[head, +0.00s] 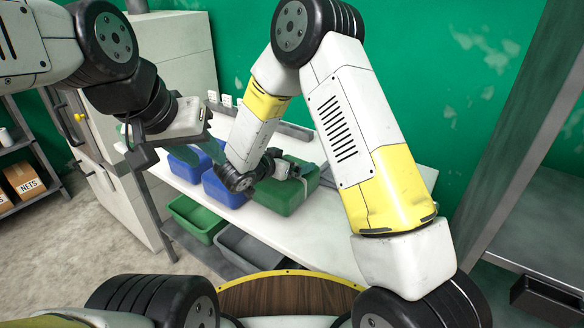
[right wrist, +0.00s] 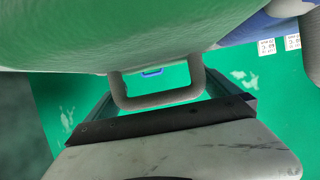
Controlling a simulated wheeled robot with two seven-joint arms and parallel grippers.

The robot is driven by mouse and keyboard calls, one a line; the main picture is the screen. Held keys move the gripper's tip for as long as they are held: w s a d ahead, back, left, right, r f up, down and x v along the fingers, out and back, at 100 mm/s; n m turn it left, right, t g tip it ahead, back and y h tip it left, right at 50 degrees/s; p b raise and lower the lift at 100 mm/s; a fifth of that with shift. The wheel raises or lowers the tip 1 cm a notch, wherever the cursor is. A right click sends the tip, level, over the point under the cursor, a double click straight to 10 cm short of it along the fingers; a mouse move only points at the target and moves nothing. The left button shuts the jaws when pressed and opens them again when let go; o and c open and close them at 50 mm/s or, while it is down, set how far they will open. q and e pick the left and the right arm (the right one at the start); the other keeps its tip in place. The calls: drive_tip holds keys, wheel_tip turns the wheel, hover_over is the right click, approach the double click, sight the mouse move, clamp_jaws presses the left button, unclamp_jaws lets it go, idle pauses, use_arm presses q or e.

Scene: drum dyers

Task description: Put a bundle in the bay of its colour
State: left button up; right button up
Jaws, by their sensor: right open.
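A green bay bin (head: 283,196) stands on the white bench at the right of a row, with two blue bins (head: 183,168) (head: 226,190) to its left. My left gripper (head: 170,135) hangs above the bench's left end. Teal material (head: 197,150) shows by it; whether it is held is unclear.
A lower green bin (head: 196,219) and a grey bin (head: 240,248) sit below the bench's front edge. The white bench (head: 325,220) is bare to the right. A shelf with a NETS box (head: 24,180) is at far left; a grey frame stands at right.

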drive_tip(key=c, duration=1.8)
drive_tip(key=shift+r, duration=0.1)
drive_tip(key=shift+c, duration=0.5)
drive_tip(key=shift+w+r, duration=0.1)
drive_tip(key=shift+r, duration=0.05)
